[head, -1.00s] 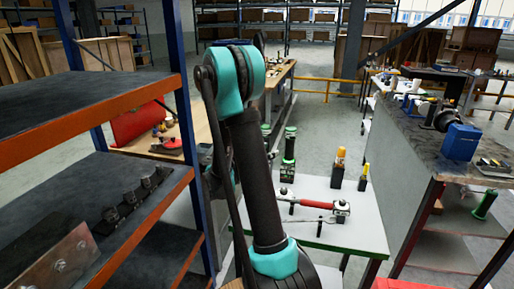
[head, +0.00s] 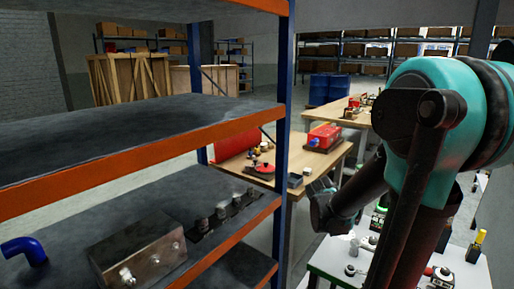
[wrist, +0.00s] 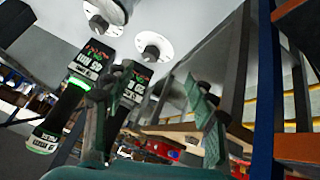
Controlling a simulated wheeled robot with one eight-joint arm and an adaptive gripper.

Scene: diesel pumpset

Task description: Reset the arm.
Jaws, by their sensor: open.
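My arm fills the right side of the head view, with its teal joint close to the camera and its lower links reaching down past a small white table (head: 325,262). My gripper (wrist: 155,108) shows in the wrist view with its two fingers spread apart and nothing between them. Two black devices with green lit parts, one at the left (wrist: 72,98) and one near the left finger (wrist: 132,85), show there. I cannot tell the exact gap between them and the finger.
A shelf rack with orange edges (head: 150,160) stands close at the left, holding a metal block (head: 138,248) and a blue bent pipe (head: 24,248). A wooden workbench (head: 285,205) with a red toolbox (head: 324,137) stands behind it. Blue drums (head: 328,88) stand farther back.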

